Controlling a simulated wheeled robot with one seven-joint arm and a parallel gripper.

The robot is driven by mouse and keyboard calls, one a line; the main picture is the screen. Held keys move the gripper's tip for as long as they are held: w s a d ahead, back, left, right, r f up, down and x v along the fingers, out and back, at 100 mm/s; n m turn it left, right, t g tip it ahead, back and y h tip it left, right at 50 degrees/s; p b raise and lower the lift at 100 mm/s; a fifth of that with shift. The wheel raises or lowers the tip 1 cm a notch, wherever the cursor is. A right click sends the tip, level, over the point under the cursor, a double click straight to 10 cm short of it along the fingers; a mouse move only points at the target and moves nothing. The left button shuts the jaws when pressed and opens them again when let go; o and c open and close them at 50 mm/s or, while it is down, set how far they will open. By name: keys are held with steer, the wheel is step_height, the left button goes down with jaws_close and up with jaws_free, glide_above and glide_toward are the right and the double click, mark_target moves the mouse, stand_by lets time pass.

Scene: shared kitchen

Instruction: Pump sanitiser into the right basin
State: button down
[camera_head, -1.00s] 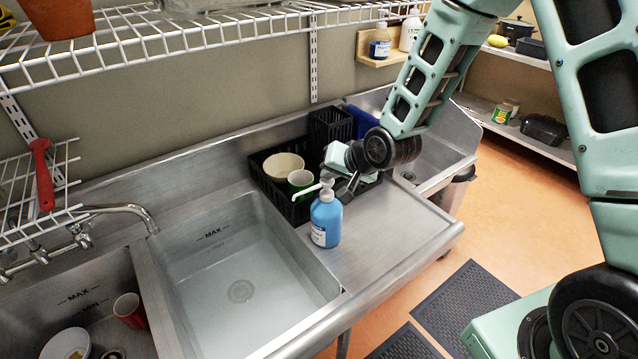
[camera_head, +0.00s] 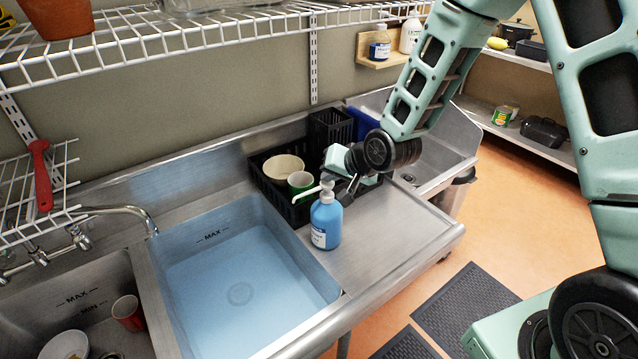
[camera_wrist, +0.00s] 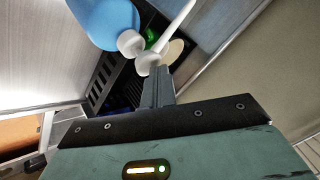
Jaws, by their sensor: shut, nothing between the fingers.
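The blue sanitiser bottle (camera_head: 326,222) stands upright on the steel drainboard, just right of the right basin (camera_head: 243,268). Its white pump nozzle (camera_head: 307,194) points left toward that basin. The basin holds blue-tinted liquid, with a MAX mark on its back wall. My gripper (camera_head: 343,198) is shut and empty, right by the pump head. In the wrist view the shut fingertips (camera_wrist: 155,75) are close to the white pump head (camera_wrist: 148,60), and the blue bottle (camera_wrist: 100,18) is at upper left. Whether the fingers touch the pump I cannot tell.
The left basin (camera_head: 88,300) holds a red cup (camera_head: 128,312) and a plate. A wire shelf (camera_head: 200,42) hangs above. The drainboard's front is clear.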

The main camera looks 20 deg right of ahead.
steer(key=shift+r, duration=0.3)
steer(key=shift+r+p, duration=2.25)
steer(key=shift+r, duration=0.75)
stand_by(0.4)
